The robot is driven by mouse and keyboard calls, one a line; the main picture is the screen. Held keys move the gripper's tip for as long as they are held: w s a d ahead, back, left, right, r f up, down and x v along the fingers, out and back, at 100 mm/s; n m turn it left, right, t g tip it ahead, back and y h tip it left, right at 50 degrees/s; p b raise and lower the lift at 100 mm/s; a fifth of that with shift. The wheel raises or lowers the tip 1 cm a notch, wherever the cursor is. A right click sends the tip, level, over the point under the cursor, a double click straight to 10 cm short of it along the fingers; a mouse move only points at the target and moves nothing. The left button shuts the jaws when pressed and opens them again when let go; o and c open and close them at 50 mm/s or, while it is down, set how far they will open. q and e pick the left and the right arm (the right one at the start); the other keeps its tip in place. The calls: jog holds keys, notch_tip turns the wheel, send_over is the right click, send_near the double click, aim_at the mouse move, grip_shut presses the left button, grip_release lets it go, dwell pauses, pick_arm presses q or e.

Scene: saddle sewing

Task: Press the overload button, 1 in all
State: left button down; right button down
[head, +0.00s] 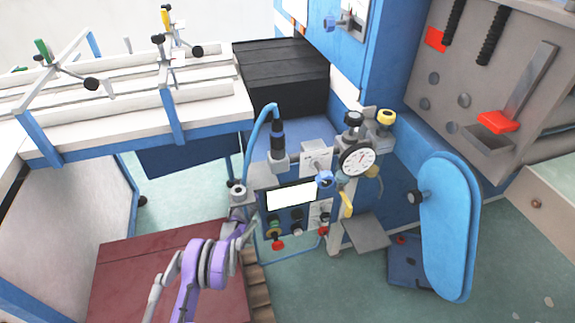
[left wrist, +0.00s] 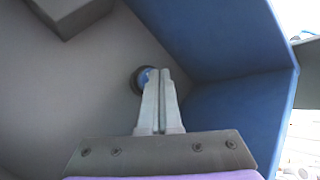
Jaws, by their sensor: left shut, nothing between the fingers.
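My left gripper (head: 254,218) is on the purple arm coming in from the bottom, at the left side of the control panel (head: 263,214). In the left wrist view my left gripper (left wrist: 161,72) has its fingers together, empty. A small round dark button or knob with a blue centre (left wrist: 138,78) shows partly behind the fingertips on a grey surface; whether they touch it I cannot tell. The panel has a white screen (head: 291,196), black knobs and a red button (head: 278,245). No label is readable, so I cannot tell which is the overload button. My right gripper is out of view.
A large blue paddle-shaped plate (head: 450,225) is at the right. In the left wrist view, blue walls (left wrist: 215,55) border the grey surface.

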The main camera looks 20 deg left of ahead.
pick_arm(q)
jog(key=shift+w+d, duration=0.3)
jog(key=shift+d, duration=0.1)
dwell(0.3)
jog(key=shift+s+a, duration=0.65)
jog(key=shift+a, duration=0.15)
jog(key=shift+s+a, duration=0.75)
jog(key=shift+a, duration=0.25)
jog(key=shift+s+a, duration=0.75)
jog(key=shift+a, duration=0.25)
